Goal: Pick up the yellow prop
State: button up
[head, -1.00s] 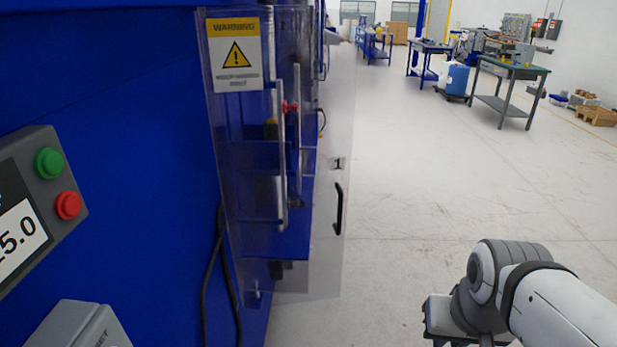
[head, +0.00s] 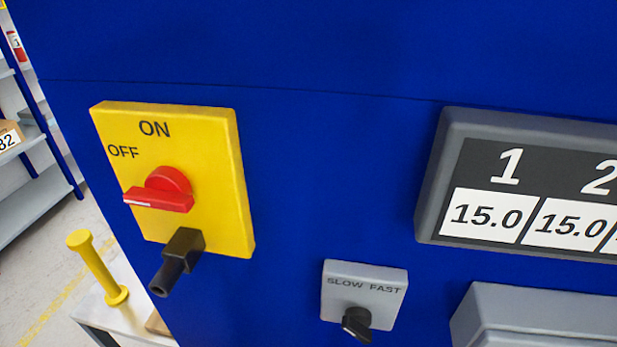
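The yellow prop (head: 97,268) shows at the lower left of the head view. It is a dumbbell-like rod with a round disc at each end. It stands a little tilted in the picture on a white-topped table (head: 128,313), beside the blue machine. My gripper is not in view, so its state does not show.
The blue machine (head: 300,170) fills most of the view. It carries a yellow switch box (head: 215,190) with a red knob, a black connector (head: 178,260), a SLOW/FAST switch (head: 364,300) and a display (head: 500,190). Shelving (head: 30,150) stands at far left, with floor between.

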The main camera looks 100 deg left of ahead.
aim_at(80, 240)
jog(key=u, duration=0.1)
jog(key=k, duration=0.1)
jog(key=u, duration=4.65)
jog(key=k, duration=1)
jog(key=z, duration=0.1)
jog(key=i, duration=0.9)
jog(key=u, duration=0.1)
